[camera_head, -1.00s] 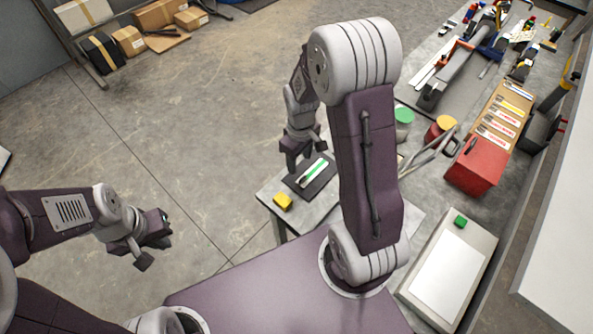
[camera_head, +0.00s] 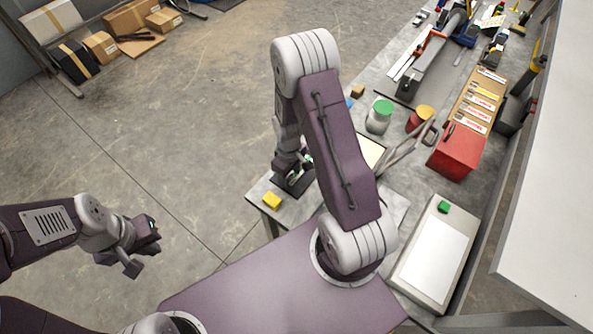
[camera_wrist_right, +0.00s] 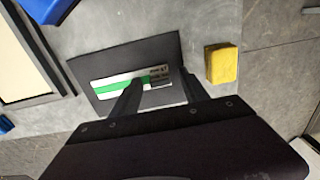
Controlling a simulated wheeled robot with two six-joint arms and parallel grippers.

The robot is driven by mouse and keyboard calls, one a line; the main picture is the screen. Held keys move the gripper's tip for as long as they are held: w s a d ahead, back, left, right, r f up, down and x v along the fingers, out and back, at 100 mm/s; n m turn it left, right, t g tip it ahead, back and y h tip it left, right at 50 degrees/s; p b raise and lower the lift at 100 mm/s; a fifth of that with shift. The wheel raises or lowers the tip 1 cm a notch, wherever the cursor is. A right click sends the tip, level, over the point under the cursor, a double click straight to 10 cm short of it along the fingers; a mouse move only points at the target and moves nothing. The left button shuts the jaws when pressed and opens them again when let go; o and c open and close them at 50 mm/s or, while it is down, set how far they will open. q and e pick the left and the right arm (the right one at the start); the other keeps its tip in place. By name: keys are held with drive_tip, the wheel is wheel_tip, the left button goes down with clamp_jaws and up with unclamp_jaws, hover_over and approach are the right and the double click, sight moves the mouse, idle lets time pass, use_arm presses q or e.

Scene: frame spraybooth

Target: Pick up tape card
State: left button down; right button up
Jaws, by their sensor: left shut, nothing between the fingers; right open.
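The tape card, white with a green stripe and small dark print, lies on a dark mat (camera_wrist_right: 85,72) on the bench; the card (camera_wrist_right: 112,82) shows in the right wrist view between and beyond my fingers. My right gripper (camera_wrist_right: 158,90) is open, its two fingers reaching over the card, with nothing held. I cannot tell whether the fingertips touch it. In the head view my right gripper (camera_head: 290,168) is above the mat and mostly covers the card. My left gripper (camera_head: 143,250) is shut and empty, out over the floor at the left.
A yellow block (camera_wrist_right: 222,64) sits beside the mat, near the bench corner; it also shows in the head view (camera_head: 272,200). A green-lidded jar (camera_head: 379,117), a red box (camera_head: 457,150) and a pale panel with a green block (camera_head: 443,207) stand farther right.

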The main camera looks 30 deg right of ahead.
clamp_jaws()
drive_tip(key=shift+w+r, duration=0.1)
drive_tip(key=shift+r, duration=0.45)
wheel_tip(320, 180, up, 3)
drive_tip(key=shift+r+b, duration=0.1)
drive_tip(key=shift+b, duration=0.3)
drive_tip(key=s+d+r+b, duration=0.2)
drive_tip(key=s+r, duration=0.4)
drive_tip(key=s, duration=0.5)
drive_tip(key=shift+s+d+r, duration=0.25)
drive_tip(key=shift+d+r, duration=0.05)
drive_tip(key=shift+r, duration=0.05)
